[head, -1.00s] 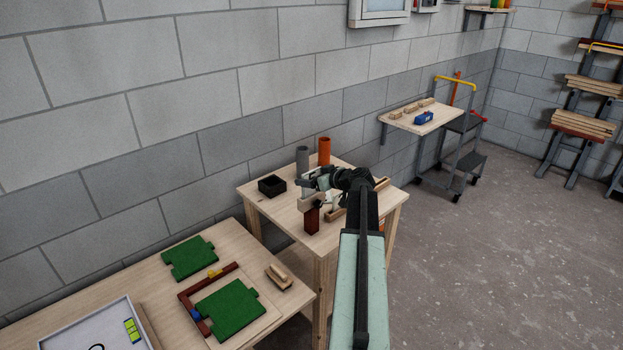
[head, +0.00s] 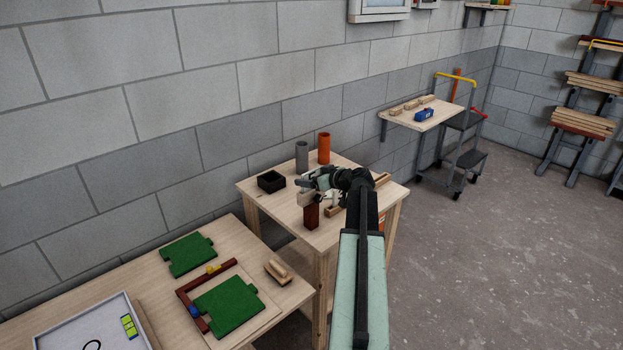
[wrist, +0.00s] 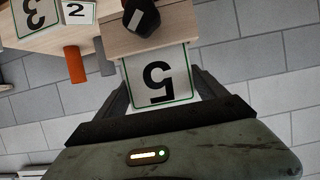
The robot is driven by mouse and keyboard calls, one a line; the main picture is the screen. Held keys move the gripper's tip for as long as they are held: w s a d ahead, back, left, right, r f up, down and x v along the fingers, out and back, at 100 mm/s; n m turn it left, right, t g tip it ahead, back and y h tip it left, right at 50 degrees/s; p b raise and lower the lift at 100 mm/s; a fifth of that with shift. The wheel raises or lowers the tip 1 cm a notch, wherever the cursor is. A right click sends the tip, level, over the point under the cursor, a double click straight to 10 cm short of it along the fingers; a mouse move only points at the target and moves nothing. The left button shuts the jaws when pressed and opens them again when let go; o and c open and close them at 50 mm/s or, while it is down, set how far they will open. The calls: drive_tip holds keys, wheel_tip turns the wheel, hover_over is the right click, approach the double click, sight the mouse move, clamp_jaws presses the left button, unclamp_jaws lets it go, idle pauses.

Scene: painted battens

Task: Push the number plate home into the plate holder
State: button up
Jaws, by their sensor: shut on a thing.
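The number plate (wrist: 160,88) is white with a green border and a black 5, which appears upside down in the wrist view. My gripper (wrist: 161,100) is shut on it, with one dark finger at each side. The plate's far edge meets a pale wooden block (wrist: 172,38), which looks like the plate holder. I cannot tell how deep the plate sits in it. In the head view my gripper (head: 312,183) is over the small table, just above a dark red block (head: 311,217). The arm hides much of the plate and holder there.
An orange cylinder (head: 323,148), a grey cylinder (head: 302,156) and a black box (head: 271,182) stand behind my gripper. Plates marked 2 (wrist: 78,12) and 3 (wrist: 35,14) show in the wrist view. Green boards (head: 228,305) lie on the nearer table.

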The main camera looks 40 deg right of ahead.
drive_tip(key=shift+f+b, duration=0.4)
drive_tip(key=shift+f, duration=0.1)
drive_tip(key=o, duration=1.3)
drive_tip(key=shift+r, duration=0.1)
drive_tip(key=p+v, duration=0.3)
drive_tip(key=v, duration=0.4)
drive_tip(key=shift+s+r, duration=0.15)
drive_tip(key=shift+s, duration=0.2)
